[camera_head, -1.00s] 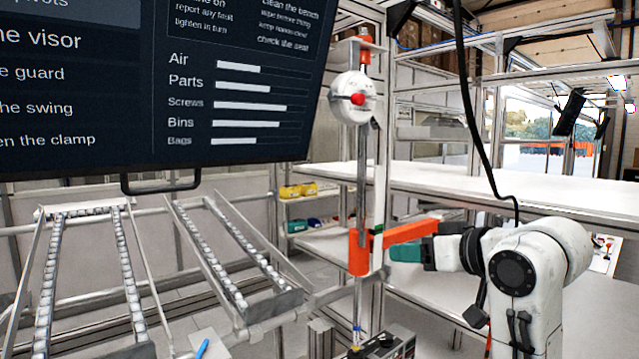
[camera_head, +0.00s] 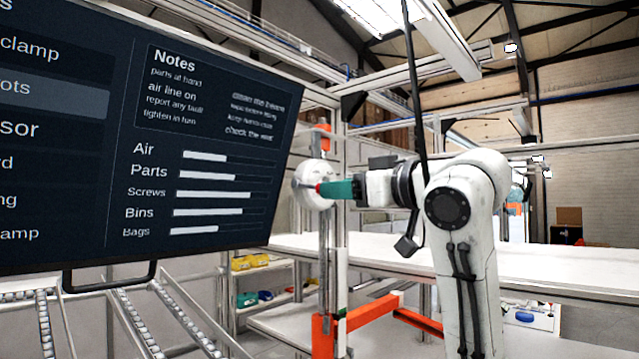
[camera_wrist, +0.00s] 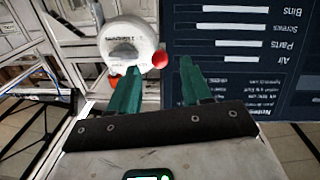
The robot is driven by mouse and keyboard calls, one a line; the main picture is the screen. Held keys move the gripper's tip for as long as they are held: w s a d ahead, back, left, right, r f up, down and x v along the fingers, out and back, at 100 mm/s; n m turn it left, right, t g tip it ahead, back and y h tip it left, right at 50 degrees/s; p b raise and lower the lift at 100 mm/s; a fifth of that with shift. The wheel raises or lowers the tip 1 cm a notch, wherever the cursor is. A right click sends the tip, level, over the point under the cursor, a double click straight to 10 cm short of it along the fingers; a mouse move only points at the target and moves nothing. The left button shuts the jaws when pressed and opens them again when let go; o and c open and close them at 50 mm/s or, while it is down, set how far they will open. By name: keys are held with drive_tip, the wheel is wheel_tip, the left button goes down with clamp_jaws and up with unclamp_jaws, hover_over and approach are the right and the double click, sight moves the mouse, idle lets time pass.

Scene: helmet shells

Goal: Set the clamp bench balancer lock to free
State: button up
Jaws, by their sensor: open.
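The clamp bench balancer (camera_head: 308,174) is a white round housing on an upright post. My gripper (camera_head: 328,190) is level, pointing left at the balancer's front. In the wrist view, the balancer (camera_wrist: 128,42) is at upper left, with dark lettering and a grey part on its face. The red knob (camera_wrist: 160,59) shows between the tips of my open gripper (camera_wrist: 160,65), with gaps at both sides. I cannot tell how deep it sits between the fingers.
A large dark screen (camera_head: 225,150) hangs close to the balancer. An orange clamp arm (camera_head: 370,312) is lower on the post. A black cable (camera_head: 412,100) hangs by my arm. White benches (camera_head: 400,258) and roller racks (camera_head: 135,325) lie below.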

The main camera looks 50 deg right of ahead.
sight(310, 187)
drive_tip(key=w+p, duration=0.1)
drive_tip(key=w, duration=0.4)
drive_tip(key=shift+w+d+p, duration=0.1)
drive_tip(key=shift+w+p, duration=0.2)
drive_tip(key=shift+w, duration=0.05)
clamp_jaws()
idle(0.4)
